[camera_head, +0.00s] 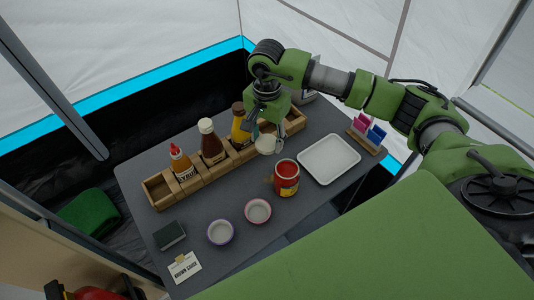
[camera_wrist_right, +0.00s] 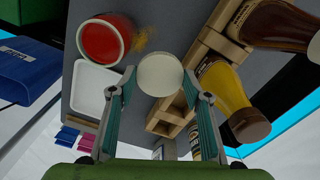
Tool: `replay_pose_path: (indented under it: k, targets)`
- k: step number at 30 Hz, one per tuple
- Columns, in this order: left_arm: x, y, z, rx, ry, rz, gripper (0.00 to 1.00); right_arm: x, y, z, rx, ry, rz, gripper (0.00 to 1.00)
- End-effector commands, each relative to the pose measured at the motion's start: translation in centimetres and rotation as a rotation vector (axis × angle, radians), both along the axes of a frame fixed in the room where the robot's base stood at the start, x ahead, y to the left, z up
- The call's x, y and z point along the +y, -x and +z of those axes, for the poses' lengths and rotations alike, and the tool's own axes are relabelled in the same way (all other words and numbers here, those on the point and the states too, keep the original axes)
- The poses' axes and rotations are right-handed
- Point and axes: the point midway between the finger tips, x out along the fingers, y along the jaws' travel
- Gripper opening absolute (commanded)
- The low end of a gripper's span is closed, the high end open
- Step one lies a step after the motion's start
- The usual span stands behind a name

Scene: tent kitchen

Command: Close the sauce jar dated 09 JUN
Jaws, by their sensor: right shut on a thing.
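A red sauce jar (camera_head: 286,179) stands on the dark table, its top open with red sauce showing. It also shows in the right wrist view (camera_wrist_right: 107,38); no date is readable on it. My right gripper (camera_head: 267,131) is shut on a pale round lid (camera_head: 266,144). In the right wrist view the lid (camera_wrist_right: 160,73) sits between the two fingertips, apart from the jar. The lid is behind and left of the jar in the head view. My left gripper is out of view.
A wooden rack (camera_head: 160,190) holds several sauce bottles along the table's back. A white tray (camera_head: 328,160) lies right of the jar, two small bowls (camera_head: 220,232) stand in front, and a card holder (camera_head: 368,137) is at far right. A brownish smear (camera_wrist_right: 145,38) lies beside the jar.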

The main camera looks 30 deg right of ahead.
Motion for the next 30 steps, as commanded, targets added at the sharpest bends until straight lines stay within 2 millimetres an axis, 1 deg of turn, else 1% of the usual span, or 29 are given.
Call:
replay_pose_path:
  k: [1, 6, 9, 12, 17, 25, 26, 27, 29, 30]
  targets:
    - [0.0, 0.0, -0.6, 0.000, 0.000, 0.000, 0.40, 0.0, -0.2, 0.9, -0.007, 0.000, 0.000, 0.36]
    - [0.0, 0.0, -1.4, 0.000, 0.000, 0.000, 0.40, 0.0, 0.0, 3.9, -0.004, 0.000, 0.001, 0.36]
    - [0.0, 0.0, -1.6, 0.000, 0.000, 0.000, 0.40, 0.0, -0.1, 5.1, -0.002, 0.000, -0.001, 0.36]
    - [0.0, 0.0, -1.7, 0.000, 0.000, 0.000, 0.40, 0.0, 0.0, 5.9, -0.002, 0.000, -0.001, 0.36]
    - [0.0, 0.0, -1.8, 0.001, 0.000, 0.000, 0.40, 0.0, 0.0, 6.4, 0.000, 0.000, -0.001, 0.36]
    - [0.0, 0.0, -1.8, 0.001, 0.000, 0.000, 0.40, 0.0, 0.0, 6.4, 0.000, 0.000, -0.001, 0.36]
    - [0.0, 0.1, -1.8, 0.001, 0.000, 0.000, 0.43, 0.0, 0.0, 6.4, 0.000, 0.000, -0.001, 0.36]
    - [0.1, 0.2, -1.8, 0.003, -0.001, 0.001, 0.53, 0.0, 0.0, 6.4, 0.000, 0.000, 0.000, 0.36]
    - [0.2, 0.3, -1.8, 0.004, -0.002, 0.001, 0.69, 0.1, 0.1, 6.5, 0.000, 0.000, 0.010, 0.36]
    - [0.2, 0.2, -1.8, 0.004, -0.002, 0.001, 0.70, 0.2, 0.3, 6.5, 0.000, -0.001, 0.025, 0.36]
